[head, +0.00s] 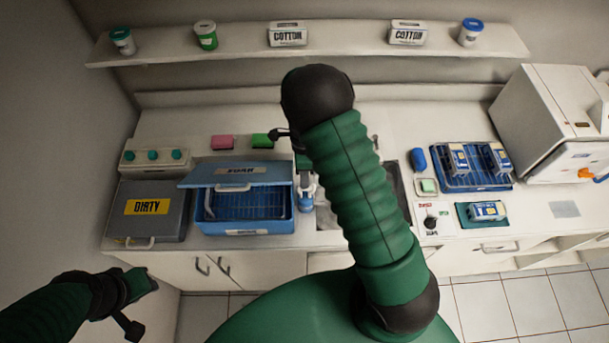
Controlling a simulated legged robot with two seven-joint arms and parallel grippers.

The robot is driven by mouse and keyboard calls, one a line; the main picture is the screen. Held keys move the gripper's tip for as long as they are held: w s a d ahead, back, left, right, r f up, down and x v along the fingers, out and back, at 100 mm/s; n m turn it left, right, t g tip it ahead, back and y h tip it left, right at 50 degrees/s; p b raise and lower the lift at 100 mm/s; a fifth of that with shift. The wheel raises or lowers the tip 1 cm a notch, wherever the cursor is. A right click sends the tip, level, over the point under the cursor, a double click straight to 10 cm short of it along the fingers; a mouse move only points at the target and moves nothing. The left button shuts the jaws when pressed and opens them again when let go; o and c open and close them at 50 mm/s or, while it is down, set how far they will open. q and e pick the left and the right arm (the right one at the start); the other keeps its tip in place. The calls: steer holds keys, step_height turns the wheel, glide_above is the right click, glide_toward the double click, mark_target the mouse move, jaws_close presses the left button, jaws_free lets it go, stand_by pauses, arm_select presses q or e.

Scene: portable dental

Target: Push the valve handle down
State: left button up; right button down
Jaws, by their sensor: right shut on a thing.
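A small black handle (430,221) stands on a white plate with red and green marks, right of the sink; it may be the valve handle, but I cannot be sure. My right arm rises through the middle and bends at a black elbow. My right gripper (304,177) is mostly hidden behind the arm, pointing down beside the blue box, shut on a small blue and white thing (306,194). It is well left of the black handle. My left gripper (145,281) is low at the left, off the counter's front; its jaws are unclear.
A grey DIRTY case (150,228) and a blue box with a raised lid (240,225) are on the left. A blue rack (466,182), a teal tray (464,219) and a white machine (545,120) are on the right. My arm covers much of the sink (397,190).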

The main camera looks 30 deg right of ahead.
steer(key=shift+a+f, duration=0.1)
steer(key=shift+f, duration=0.4)
steer(key=shift+s+r, duration=0.1)
steer(key=c, duration=1.9)
jaws_free()
steer(key=shift+c, duration=0.2)
steer(key=o, duration=0.4)
steer(key=shift+w, duration=0.3)
arm_select(q)
steer(key=shift+w+f, duration=0.3)
steer(key=shift+f, duration=0.05)
arm_select(e)
steer(key=shift+o, duration=0.2)
